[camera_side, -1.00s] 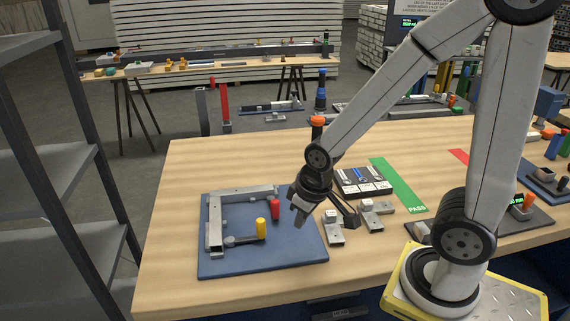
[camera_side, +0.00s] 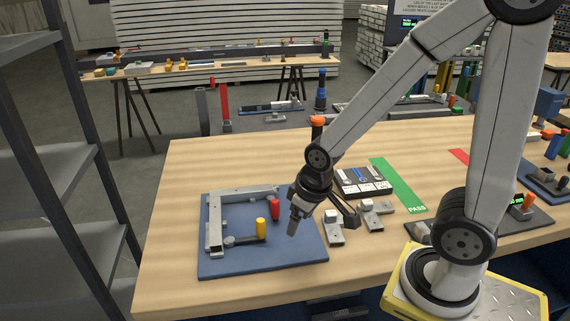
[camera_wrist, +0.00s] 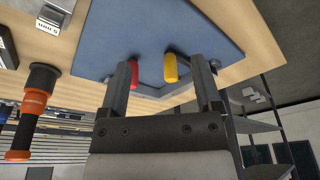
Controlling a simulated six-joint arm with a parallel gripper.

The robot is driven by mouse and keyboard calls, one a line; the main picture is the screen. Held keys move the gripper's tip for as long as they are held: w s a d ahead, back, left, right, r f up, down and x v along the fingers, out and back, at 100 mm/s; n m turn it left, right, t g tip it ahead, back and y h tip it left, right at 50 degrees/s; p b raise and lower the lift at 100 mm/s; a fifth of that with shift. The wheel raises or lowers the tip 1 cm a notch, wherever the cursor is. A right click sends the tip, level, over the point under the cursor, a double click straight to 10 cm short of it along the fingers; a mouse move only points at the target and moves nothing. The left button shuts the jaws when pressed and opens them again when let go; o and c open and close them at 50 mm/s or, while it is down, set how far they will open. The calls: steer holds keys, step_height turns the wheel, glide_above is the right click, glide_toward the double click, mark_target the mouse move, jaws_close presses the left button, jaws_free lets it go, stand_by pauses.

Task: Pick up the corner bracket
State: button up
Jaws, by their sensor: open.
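Two small grey metal brackets lie on the wooden table right of the blue plate: a near one (camera_side: 334,228) and a farther one (camera_side: 377,215). I cannot tell for sure which is the corner bracket. My gripper (camera_side: 293,228) points down above the right part of the blue plate, left of the near bracket and apart from it.
The blue plate (camera_side: 215,268) carries a grey L-shaped frame (camera_side: 215,225), a red-handled clamp (camera_side: 275,209) and a yellow-handled clamp (camera_side: 261,229). Behind the brackets lies a dark tray (camera_side: 350,175). A green PASS strip (camera_side: 400,185) is farther right. The table's front left is clear.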

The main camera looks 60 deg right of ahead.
steer(key=shift+s+d+f+m+t+y, duration=0.15)
steer(key=shift+s+d+f+m+y, duration=0.4)
steer(key=shift+d+m, duration=3.2)
steer(key=shift+s+d+f+m+t+y, duration=0.1)
steer(key=shift+s+d+f+m+y, duration=0.45)
steer(key=shift+d+m, duration=3.2)
steer(key=shift+s+d+f+m+t+y, duration=0.25)
steer(key=shift+s+d+f+m, duration=0.5)
steer(key=shift+m, duration=5.75)
steer(key=shift+w+d+f, duration=0.15)
steer(key=shift+w+d, duration=0.05)
steer(key=shift+x, duration=2.55)
steer(key=shift+w, duration=0.1)
jaws_close()
